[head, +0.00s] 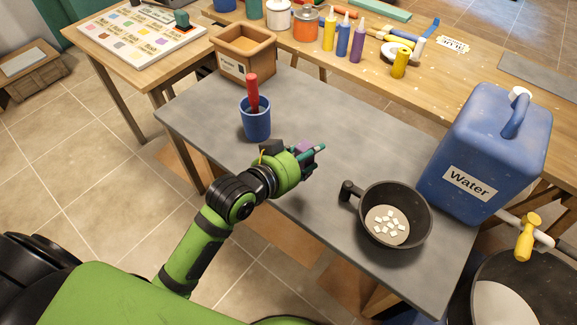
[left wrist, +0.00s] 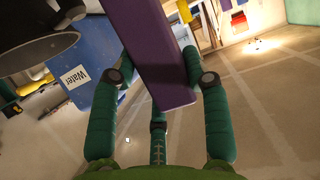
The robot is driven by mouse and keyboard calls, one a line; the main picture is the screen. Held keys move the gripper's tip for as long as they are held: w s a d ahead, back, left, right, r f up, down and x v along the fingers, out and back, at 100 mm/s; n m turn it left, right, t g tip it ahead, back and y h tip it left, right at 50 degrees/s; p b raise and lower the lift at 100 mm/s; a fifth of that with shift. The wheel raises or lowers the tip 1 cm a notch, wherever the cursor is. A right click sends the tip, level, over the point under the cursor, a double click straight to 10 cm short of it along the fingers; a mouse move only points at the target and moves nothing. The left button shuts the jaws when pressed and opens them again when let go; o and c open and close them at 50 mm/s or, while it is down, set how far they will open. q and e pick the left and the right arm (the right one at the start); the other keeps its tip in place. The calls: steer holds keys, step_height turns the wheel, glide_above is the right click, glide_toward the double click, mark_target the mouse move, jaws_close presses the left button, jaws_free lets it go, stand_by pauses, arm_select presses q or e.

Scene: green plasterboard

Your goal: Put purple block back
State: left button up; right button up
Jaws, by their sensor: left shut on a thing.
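The purple block (left wrist: 150,50) is held between the green fingers of my left gripper (left wrist: 160,80) in the left wrist view, long and tilted across the top middle. In the head view my left gripper (head: 316,155) is above the grey table, and only a small bit of the purple block (head: 303,145) shows behind the fingers. The fingers are shut on the block. My right gripper is not in view.
The grey table (head: 330,120) holds a blue cup (head: 256,120) with a red-handled tool, a brown box (head: 244,55), a black pan (head: 395,215) with white pieces, and a blue water canister (head: 485,150). The table's middle is clear. A wooden bench with bottles stands behind.

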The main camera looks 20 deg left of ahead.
arm_select(q)
steer(key=shift+n+y, duration=0.4)
steer(key=shift+y, duration=0.1)
steer(key=w+a+f, duration=0.1)
steer(key=w+f, duration=0.1)
steer(key=f, duration=0.1)
steer(key=w+a+f+p, duration=0.1)
steer(key=w+a+f, duration=0.1)
steer(key=w+f, duration=0.1)
steer(key=w+a+f, duration=0.2)
steer(key=f, duration=0.2)
steer(key=shift+w+a+p, duration=0.25)
steer(key=shift+w+p, duration=0.05)
steer(key=shift+w, duration=0.1)
steer(key=shift+f, duration=0.2)
steer(key=shift+f, duration=0.2)
steer(key=o, duration=1.2)
steer(key=shift+c, duration=0.2)
steer(key=shift+r, duration=0.15)
